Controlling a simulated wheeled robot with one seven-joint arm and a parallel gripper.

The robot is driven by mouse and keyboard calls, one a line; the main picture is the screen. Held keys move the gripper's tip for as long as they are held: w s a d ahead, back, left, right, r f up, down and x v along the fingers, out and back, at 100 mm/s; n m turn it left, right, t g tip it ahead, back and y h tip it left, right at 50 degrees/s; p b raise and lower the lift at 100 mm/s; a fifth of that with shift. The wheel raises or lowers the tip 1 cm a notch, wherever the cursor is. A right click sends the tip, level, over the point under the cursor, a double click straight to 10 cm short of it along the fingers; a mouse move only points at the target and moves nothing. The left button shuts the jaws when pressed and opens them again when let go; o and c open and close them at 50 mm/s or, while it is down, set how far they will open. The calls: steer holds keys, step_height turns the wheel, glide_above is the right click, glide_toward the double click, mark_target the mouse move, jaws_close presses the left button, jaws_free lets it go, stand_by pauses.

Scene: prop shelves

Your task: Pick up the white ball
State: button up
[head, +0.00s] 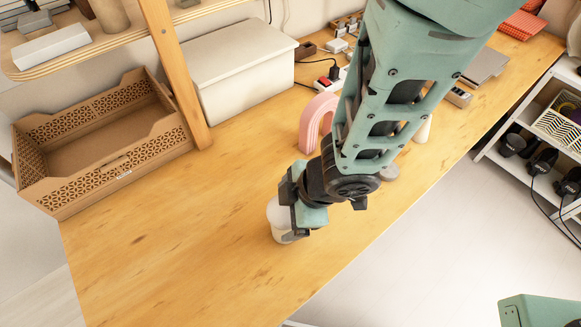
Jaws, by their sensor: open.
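A white, rounded object (279,222) stands on the wooden table, right of the table's middle. It is partly hidden behind my gripper, and its lower part looks narrower and greyer. I cannot tell whether it is the white ball or a cup. My gripper (295,218) is open and low over the table, right at this object. One dark finger overlaps the object's right side in the picture. I cannot tell whether the fingers touch it or are around it. No other clear white ball shows.
A pink arch (317,120) stands behind my arm. A brown cardboard crate (150,152) is at the left, beside a wooden post (176,75). A white box (240,70) stands at the back. The table's front left part is clear; its edge runs along the right.

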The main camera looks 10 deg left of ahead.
steer(key=c, duration=1)
steer(key=shift+c, duration=0.2)
step_height(320, 180, up, 10)
steer(key=p, duration=0.3)
